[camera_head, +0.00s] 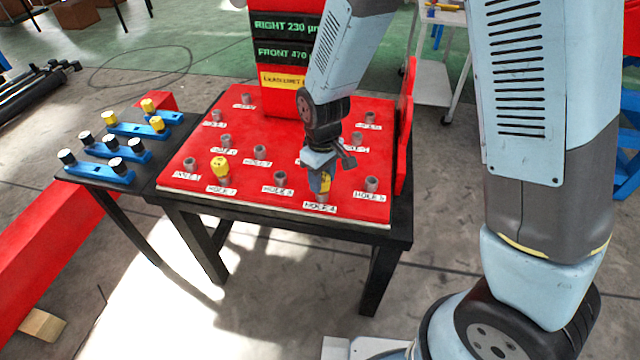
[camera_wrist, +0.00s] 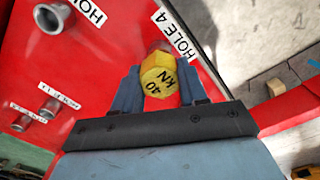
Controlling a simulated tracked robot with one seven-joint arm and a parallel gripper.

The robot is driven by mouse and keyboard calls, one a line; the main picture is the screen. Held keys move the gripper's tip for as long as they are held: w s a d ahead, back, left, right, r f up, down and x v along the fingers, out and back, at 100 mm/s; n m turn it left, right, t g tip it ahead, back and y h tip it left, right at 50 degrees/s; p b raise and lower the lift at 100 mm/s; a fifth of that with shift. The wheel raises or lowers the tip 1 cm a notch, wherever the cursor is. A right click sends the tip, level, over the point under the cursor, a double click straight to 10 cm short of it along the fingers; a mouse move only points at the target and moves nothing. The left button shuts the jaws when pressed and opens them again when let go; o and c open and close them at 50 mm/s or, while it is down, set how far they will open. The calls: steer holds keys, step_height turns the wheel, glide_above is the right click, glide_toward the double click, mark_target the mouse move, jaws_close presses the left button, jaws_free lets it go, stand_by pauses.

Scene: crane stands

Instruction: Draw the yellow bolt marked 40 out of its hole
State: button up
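The yellow bolt marked 40 kN (camera_wrist: 160,80) is at the hole labelled HOLE 4 on the red plate, with its marked head facing the wrist camera. In the head view, its yellow side (camera_head: 326,182) shows just above the grey collar of hole 4 (camera_head: 322,197). My gripper (camera_head: 319,178) points down over this hole. In the wrist view, the two blue fingers (camera_wrist: 160,88) stand on either side of the bolt head and appear to touch it. How deep the bolt sits in the collar is hidden.
Another yellow bolt (camera_head: 220,167) stands in a hole to the left on the red plate (camera_head: 240,203). Several empty grey collars surround hole 4. A red upright (camera_head: 404,125) borders the plate's right side. Blue racks (camera_head: 108,172) with black and yellow bolts lie on the left table.

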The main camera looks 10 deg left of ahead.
steer(key=c, duration=0.5)
steer(key=shift+r, duration=2.9)
